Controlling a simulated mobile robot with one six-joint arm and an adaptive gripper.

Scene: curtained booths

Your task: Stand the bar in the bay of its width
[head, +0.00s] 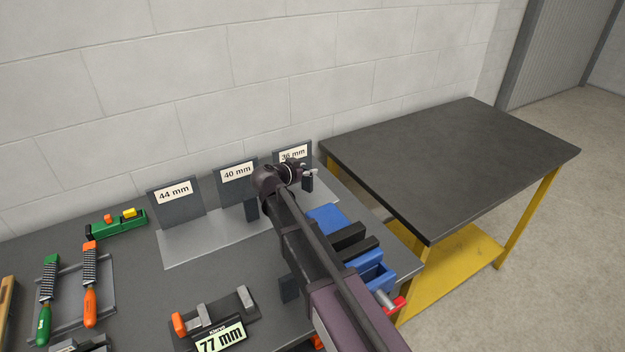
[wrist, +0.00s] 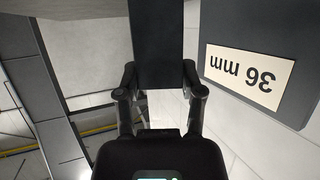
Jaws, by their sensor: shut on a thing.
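My gripper (head: 304,171) is at the 36 mm bay, in front of its dark back panel and partly over its label. In the wrist view my gripper (wrist: 158,82) is shut on a dark, flat-sided bar (wrist: 158,40). The bar also shows in the head view (head: 308,183), upright just below the jaws. The 36 mm sign (wrist: 250,76) is close on the right in the wrist view, upside down. I cannot tell whether the bar's foot touches the metal plate (head: 200,240). The 40 mm sign (head: 237,172) and 44 mm sign (head: 174,192) stand farther left.
A dark upright block (head: 252,210) stands before the 40 mm panel. A measuring tool reading 77 mm (head: 221,338), files (head: 90,285) and a green tool (head: 117,224) lie left. Blue blocks (head: 373,268) are right of my arm. A dark-topped yellow table (head: 450,165) stands beyond.

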